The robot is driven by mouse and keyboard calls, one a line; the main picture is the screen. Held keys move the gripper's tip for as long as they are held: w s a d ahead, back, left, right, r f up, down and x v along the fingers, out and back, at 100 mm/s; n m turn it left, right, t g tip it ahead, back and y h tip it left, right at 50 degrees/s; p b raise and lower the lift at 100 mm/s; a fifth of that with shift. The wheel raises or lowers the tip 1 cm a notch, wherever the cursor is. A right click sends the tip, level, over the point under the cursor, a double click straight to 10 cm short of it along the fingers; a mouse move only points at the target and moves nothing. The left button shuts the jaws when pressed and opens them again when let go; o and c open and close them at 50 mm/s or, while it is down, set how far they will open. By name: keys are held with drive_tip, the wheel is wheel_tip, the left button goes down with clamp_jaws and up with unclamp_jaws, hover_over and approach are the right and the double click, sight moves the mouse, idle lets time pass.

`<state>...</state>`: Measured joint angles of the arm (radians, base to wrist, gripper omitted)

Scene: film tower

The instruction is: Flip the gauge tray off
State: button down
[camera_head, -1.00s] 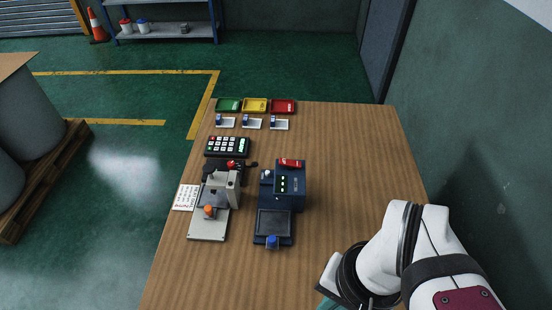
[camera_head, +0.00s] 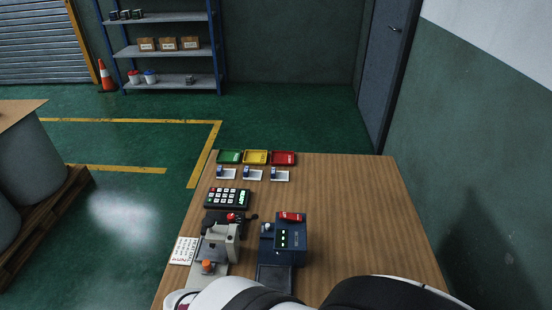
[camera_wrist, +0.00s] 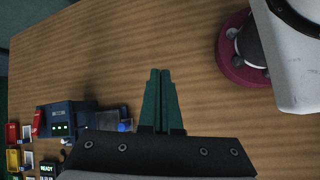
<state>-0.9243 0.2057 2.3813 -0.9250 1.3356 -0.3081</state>
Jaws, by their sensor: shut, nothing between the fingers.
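My gripper (camera_wrist: 160,72) shows in the wrist view with its two teal fingers together and empty, above bare wood. A dark blue machine (camera_head: 290,238) with green lights and a red top piece stands on the table; it also shows in the wrist view (camera_wrist: 63,120). A flat black tray (camera_head: 273,279) extends from its front, its near end hidden by my arm in the head view. A blue knob (camera_wrist: 125,125) sits at the tray's end, apart from my fingers. No label shows which part is the gauge tray.
A grey press-like device (camera_head: 222,242) with an orange knob (camera_head: 207,266) stands left of the blue machine. Behind are a keypad (camera_head: 228,198) and green (camera_head: 230,157), yellow (camera_head: 256,157) and red (camera_head: 283,158) bins. The table's right side (camera_head: 365,220) is clear.

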drive_tip(key=a+f+n+t+y, duration=0.1)
drive_tip(key=a+f+n+t, duration=0.2)
drive_tip(key=a+n, duration=0.4)
drive_tip(key=a+f+n+t+y, duration=0.1)
drive_tip(key=a+f+n+t, duration=0.3)
drive_tip(key=n, duration=0.5)
drive_tip(key=s+a+t, duration=0.1)
drive_tip(key=a+t, duration=0.1)
drive_tip(key=shift+a+f, duration=0.25)
drive_tip(key=shift+a, duration=0.15)
drive_tip(key=shift+w, duration=0.15)
drive_tip(key=x, duration=0.9)
drive_tip(key=shift+w+d+f, duration=0.1)
drive_tip(key=shift+w+f, duration=0.1)
drive_tip(key=shift+w, duration=0.05)
drive_tip(key=w, duration=0.1)
drive_tip(key=w+d, duration=0.1)
drive_tip(key=w, duration=0.1)
drive_tip(key=shift+w+d+f, duration=0.1)
drive_tip(key=shift+d, duration=0.15)
drive_tip(key=shift+w+d, duration=0.15)
drive_tip(key=shift+w, duration=0.1)
